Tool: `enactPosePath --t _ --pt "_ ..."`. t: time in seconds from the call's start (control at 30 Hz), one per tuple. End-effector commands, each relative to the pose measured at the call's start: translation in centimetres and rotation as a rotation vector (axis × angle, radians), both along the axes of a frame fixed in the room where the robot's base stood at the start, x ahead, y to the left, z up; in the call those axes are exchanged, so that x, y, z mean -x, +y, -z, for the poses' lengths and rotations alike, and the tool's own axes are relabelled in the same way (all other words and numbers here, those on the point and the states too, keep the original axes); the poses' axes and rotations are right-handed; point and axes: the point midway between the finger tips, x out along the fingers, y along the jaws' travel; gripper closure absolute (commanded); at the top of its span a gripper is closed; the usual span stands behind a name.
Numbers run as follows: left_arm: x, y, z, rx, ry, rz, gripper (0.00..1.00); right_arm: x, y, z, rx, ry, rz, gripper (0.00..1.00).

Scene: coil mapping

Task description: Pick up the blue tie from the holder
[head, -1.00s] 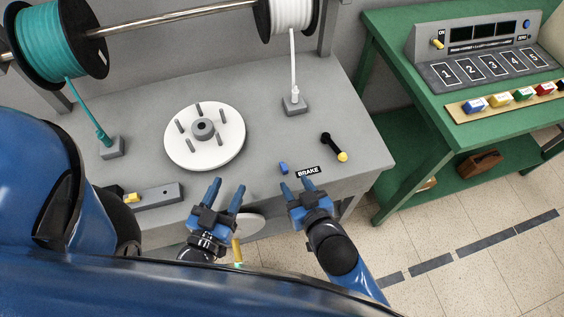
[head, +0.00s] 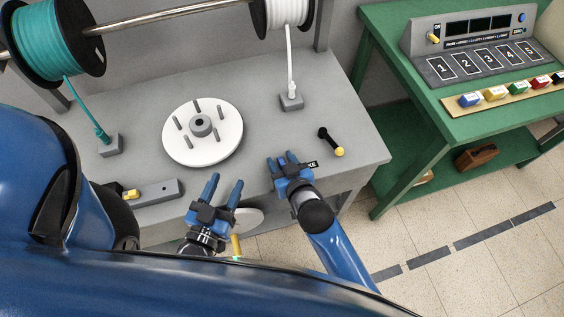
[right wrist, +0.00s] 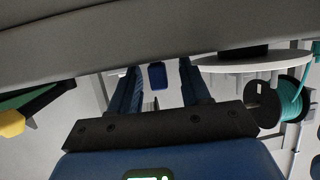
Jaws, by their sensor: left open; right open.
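A small blue piece (right wrist: 157,76), probably the blue tie, shows in the right wrist view between the fingers of my right gripper (head: 281,159). The fingers stand apart on either side of it, and I cannot see them touching it. In the head view this gripper is over the front edge of the grey bench, beside the brake label, and covers the piece. The piece's holder cannot be made out. My left gripper (head: 224,182) is open and empty at the bench's front edge, below the white disc.
The grey bench (head: 345,115) bears a white pegged disc (head: 203,153), a black lever with yellow knob (head: 330,142) and a grey bar (head: 160,191). A teal spool (head: 50,40) hangs above left. A green table (head: 390,60) at right has several coloured blocks.

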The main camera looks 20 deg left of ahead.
Motion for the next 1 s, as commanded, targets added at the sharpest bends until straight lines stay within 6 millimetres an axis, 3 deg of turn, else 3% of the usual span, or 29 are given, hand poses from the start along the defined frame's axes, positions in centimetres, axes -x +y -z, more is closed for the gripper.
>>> enactPosePath --t 0.13,0.43,1.0 --pt "0.0 0.0 0.0 0.0 0.0 0.0 0.48 0.01 -0.02 0.01 0.0 0.0 0.0 0.53" --pt "0.0 0.0 0.0 0.0 0.0 0.0 0.48 0.03 -0.04 0.01 0.001 0.001 0.0 0.99" --pt "0.0 0.0 -0.12 0.0 0.0 0.0 0.48 0.01 -0.02 -0.93 0.0 0.0 0.001 1.0"
